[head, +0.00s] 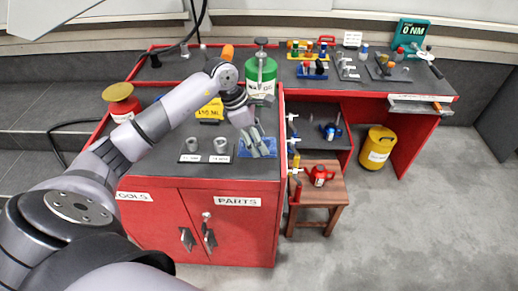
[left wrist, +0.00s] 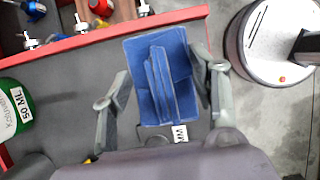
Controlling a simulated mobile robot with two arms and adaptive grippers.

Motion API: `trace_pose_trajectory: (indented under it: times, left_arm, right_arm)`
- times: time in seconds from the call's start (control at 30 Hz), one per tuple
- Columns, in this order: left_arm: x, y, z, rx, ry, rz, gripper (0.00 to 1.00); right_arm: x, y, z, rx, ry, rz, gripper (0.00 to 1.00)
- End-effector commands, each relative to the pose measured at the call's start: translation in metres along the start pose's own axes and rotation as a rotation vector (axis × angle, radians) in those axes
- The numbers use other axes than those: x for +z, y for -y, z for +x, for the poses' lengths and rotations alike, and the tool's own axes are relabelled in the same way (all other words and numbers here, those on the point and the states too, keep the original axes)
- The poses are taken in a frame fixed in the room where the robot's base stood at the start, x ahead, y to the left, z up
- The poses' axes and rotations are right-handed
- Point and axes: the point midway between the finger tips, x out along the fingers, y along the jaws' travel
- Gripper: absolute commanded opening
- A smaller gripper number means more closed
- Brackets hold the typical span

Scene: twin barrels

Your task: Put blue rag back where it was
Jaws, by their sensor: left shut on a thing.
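The blue rag (head: 268,152) is on the dark top of the red cabinet, near its right edge, with my left gripper (head: 256,140) right over it. In the left wrist view the folded rag (left wrist: 160,75) is between the two fingers of my left gripper (left wrist: 161,84), with a raised fold in its middle. The gripper is shut on the rag. Whether the rag's underside rests on the top or hangs just above it, I cannot tell. My right gripper is in neither view.
A green bottle (head: 261,78) and a yellow sign (head: 210,109) stand behind. A red canister (head: 122,101) is at the left. A wooden stool (head: 325,190) stands right of the cabinet.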

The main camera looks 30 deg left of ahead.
Motion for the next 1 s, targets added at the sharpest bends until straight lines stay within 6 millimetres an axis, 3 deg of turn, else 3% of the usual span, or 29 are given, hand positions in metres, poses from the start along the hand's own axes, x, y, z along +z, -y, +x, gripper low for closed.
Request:
trace_pose_trajectory:
  times: [0.23, 0.43, 0.83, 0.87, 1.0]
  left_arm:
    - [-0.007, 0.001, 0.018, -0.002, 0.001, -0.001, 0.32]
    - [-0.018, 0.0, 0.044, -0.001, 0.001, -0.002, 0.32]
    - [-0.021, -0.001, 0.051, 0.002, 0.0, 0.001, 0.32]
    - [-0.02, -0.001, 0.05, 0.001, 0.0, 0.0, 0.56]
    - [-0.02, -0.001, 0.05, 0.001, 0.0, 0.0, 0.66]
  right_arm:
    - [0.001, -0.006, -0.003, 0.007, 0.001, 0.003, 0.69]
    - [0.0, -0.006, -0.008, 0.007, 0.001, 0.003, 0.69]
    - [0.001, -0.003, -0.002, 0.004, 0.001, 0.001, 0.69]
    - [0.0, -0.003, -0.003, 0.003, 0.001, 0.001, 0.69]
    - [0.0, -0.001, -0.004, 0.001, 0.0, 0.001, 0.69]
